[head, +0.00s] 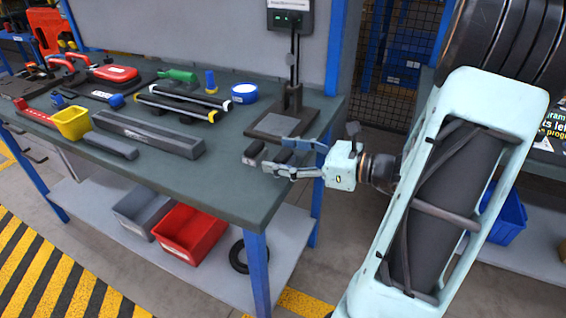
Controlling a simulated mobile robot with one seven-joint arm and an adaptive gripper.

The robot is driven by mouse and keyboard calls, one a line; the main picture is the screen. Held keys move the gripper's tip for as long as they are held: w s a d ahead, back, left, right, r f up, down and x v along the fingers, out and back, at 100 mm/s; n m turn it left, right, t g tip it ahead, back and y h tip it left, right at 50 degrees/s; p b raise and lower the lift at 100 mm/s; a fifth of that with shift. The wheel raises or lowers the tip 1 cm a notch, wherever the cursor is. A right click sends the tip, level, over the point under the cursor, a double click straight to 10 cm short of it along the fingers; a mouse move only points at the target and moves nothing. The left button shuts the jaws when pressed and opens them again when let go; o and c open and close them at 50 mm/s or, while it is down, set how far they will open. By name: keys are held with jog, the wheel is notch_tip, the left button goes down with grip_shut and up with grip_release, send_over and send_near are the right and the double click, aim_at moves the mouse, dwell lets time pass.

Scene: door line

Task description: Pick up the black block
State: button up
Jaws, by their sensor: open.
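A small black block (256,151) lies on the green-grey workbench top (226,180) near its right end. My gripper (277,157) reaches in from the right, low over the bench, with its light blue fingers apart. The fingertips are close to the block, which shows just left of them. Another dark patch shows between the fingers, and I cannot tell whether it is part of the block or of my gripper. Whether the fingers touch the block cannot be told.
Behind my gripper stands a dark press-like stand (293,98) on a base plate. A long dark bar (150,132), a yellow bin (72,123) and a blue-white tape roll (244,93) lie left. The bench front middle is clear. A red bin (190,232) sits on the lower shelf.

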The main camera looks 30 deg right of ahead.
jog(key=c, duration=1.5)
jog(key=shift+r, duration=0.1)
